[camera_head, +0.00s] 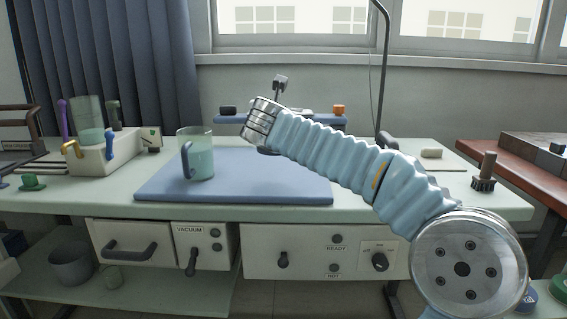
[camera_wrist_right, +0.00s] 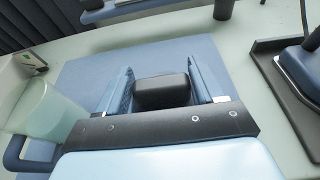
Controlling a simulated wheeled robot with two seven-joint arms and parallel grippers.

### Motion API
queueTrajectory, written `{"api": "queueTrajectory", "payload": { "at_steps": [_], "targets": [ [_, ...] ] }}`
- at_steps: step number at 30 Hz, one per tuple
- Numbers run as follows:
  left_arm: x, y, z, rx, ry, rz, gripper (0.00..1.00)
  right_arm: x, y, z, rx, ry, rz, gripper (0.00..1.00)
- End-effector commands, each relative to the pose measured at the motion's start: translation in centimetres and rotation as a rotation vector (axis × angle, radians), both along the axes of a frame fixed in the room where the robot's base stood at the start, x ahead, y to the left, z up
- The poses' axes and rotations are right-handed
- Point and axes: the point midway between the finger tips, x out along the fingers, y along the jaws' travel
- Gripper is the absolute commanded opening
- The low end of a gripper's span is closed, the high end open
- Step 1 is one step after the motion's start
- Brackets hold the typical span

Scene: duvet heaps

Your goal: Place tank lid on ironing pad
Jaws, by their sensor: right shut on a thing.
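The blue ironing pad (camera_head: 250,188) lies flat on the pale bench and also fills the middle of the right wrist view (camera_wrist_right: 220,68). My right gripper (camera_head: 262,148) is above the rear part of the pad, right of a clear jug. In the right wrist view my right gripper (camera_wrist_right: 162,88) is shut on a dark rounded block, seemingly the tank lid (camera_wrist_right: 162,92), between its blue fingers. In the head view the lid is mostly hidden by the wrist. I cannot tell whether it touches the pad. My left gripper is not in view.
The translucent jug (camera_head: 200,160) with a blue handle stands on the pad's left rear. A caddy (camera_head: 105,150) with coloured handles stands at the left. An iron (camera_wrist_right: 303,65) rests on a dark mat to the right in the wrist view. The pad's front and right are clear.

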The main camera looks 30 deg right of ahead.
Motion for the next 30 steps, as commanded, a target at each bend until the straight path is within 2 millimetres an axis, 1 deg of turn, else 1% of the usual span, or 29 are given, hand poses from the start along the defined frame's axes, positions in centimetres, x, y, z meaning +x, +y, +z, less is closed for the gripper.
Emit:
{"api": "queueTrajectory", "payload": {
  "at_steps": [1,3,6,11,13,15,17,19,25,29,30],
  "targets": [
    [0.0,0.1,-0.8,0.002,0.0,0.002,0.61,0.1,-0.9,-1.5,-0.002,0.002,-0.002,0.37],
    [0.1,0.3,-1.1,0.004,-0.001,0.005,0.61,0.4,-1.7,-2.4,-0.001,0.001,-0.001,0.37],
    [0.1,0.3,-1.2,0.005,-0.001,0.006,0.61,0.6,-2.4,-3.2,-0.001,-0.001,0.0,0.37],
    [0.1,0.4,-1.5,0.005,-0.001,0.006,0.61,0.7,-3.1,-4.1,-0.001,0.001,-0.001,0.37],
    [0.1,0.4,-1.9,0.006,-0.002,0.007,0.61,0.8,-3.6,-5.0,0.0,0.001,-0.001,0.37],
    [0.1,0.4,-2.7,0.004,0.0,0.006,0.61,0.8,-3.5,-6.5,-0.002,0.002,0.001,0.37],
    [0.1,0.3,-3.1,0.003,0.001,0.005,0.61,0.8,-3.5,-7.3,-0.001,0.0,0.001,0.37],
    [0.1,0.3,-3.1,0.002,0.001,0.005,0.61,0.8,-3.4,-7.6,-0.001,-0.001,0.001,0.37],
    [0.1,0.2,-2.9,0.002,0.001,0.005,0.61,0.8,-3.4,-7.4,0.0,-0.001,0.001,0.37],
    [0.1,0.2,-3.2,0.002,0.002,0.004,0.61,0.8,-3.4,-7.8,0.0,-0.001,0.001,0.37],
    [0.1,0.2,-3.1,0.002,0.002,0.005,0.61,0.8,-3.4,-7.7,0.0,-0.001,0.001,0.72]
  ]
}}
